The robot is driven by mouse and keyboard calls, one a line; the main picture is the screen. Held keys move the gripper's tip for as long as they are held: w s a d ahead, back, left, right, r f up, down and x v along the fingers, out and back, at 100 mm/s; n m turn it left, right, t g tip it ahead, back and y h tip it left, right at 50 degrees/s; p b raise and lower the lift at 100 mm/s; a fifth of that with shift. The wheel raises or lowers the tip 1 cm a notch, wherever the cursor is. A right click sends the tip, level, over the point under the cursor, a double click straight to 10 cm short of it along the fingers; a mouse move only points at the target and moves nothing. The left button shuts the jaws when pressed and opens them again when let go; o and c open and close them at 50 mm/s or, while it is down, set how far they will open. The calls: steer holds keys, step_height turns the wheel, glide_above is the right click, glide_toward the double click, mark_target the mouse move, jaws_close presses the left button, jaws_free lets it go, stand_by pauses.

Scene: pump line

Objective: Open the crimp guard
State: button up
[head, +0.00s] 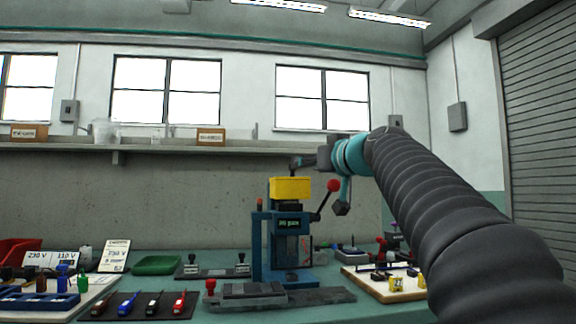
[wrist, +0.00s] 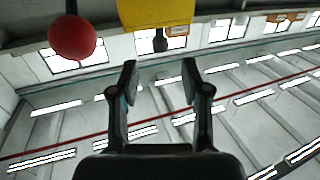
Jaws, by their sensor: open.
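The blue press (head: 262,245) stands on the bench, with a yellow box-shaped cover (head: 290,188) at its top. This cover looks like the crimp guard, though no label confirms it. In the wrist view the yellow cover (wrist: 155,12) is at the top edge, with a black knob (wrist: 160,42) sticking out from it. My gripper (head: 299,162) is just above the cover in the head view. In the wrist view my gripper (wrist: 160,80) is open and empty, its fingers apart, with the knob beyond the tips and in line with the gap.
A lever with a red ball (head: 333,186) rises at the press's right; the ball (wrist: 72,38) is left of my fingers in the wrist view. A red-knobbed fixture (head: 210,288), a green tray (head: 156,265) and a tool board (head: 385,285) crowd the bench. The air above is clear.

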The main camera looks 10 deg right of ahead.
mark_target(288, 182)
steer(key=p+x, duration=0.1)
steer(key=x, duration=0.7)
steer(key=shift+p, duration=0.35)
steer(key=shift+s, duration=0.1)
jaws_close()
